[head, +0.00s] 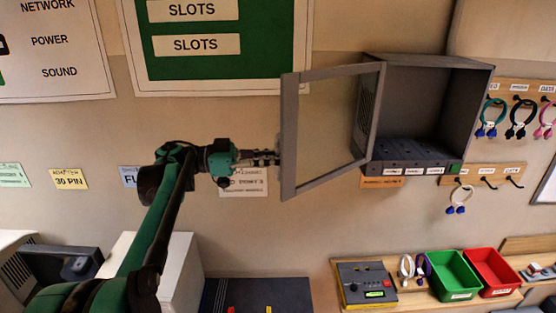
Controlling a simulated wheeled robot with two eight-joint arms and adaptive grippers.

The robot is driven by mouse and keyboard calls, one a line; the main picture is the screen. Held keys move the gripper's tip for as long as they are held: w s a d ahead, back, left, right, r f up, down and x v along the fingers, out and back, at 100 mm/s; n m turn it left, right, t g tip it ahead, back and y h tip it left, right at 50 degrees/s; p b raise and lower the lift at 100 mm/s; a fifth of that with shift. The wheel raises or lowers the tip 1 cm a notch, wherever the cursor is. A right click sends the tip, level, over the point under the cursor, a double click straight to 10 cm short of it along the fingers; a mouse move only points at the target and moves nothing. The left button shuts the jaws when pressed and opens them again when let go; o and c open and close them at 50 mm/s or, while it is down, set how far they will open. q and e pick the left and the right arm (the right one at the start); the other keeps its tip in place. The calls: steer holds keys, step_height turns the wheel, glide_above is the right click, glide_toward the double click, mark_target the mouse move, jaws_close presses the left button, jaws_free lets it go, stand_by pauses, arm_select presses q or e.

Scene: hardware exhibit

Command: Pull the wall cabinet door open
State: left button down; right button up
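The wall cabinet (470,110) is a grey box on the wall, right of the middle. Its framed door (290,135) stands wide open, swung out to the left from the cabinet's left side, and the wall shows through its middle. My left gripper (270,158) is at the free left edge of the door, about mid-height, with its fingers at or against the frame. The fingers are small and dark, and any handle there is hidden or too small to make out, so I cannot tell whether they grip it. My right gripper is not in view.
Hooks with coloured cables (520,118) hang right of the cabinet. Below, a shelf carries a grey device (366,284), a green bin (454,276) and a red bin (492,270). A white box (183,270) stands behind my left arm. Wall signs hang at upper left.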

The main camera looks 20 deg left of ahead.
arm_select(q)
steer(key=c, duration=1.9)
jaws_free()
steer(key=shift+d, duration=0.1)
steer(key=v, duration=1.2)
